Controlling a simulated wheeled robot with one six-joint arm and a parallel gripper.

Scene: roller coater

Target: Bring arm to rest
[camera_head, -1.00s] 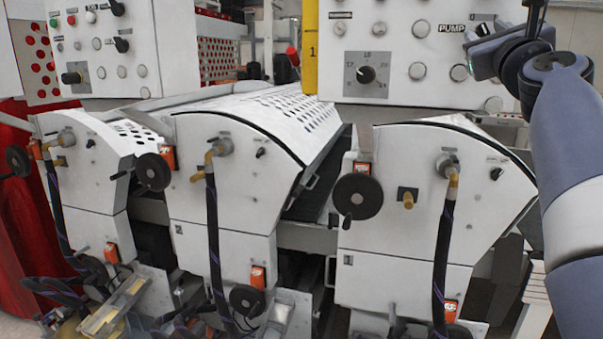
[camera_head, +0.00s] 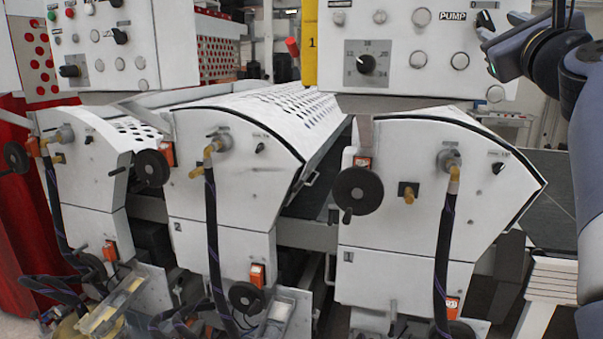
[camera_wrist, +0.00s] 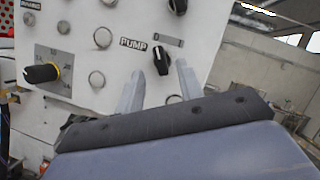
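My gripper (camera_wrist: 158,76) shows in the wrist view with its two grey fingers apart and nothing between them. Behind the fingers is the white control panel (camera_wrist: 75,22) with the PUMP label, a black switch (camera_wrist: 163,87) and a round dial knob (camera_wrist: 41,73). In the head view my arm (camera_head: 585,95) stands at the right edge, and its wrist is beside the right side of the panel (camera_head: 325,40). The fingertips are not clear there. I cannot tell the gap between gripper and panel.
Roller unit 1 (camera_head: 400,240) and unit 2 (camera_head: 225,240) stand below the panel, with black handwheels (camera_head: 357,191) and hoses (camera_head: 441,250) sticking out in front. A second control panel (camera_head: 140,50) is at the upper left. A red curtain (camera_head: 25,240) hangs at the left.

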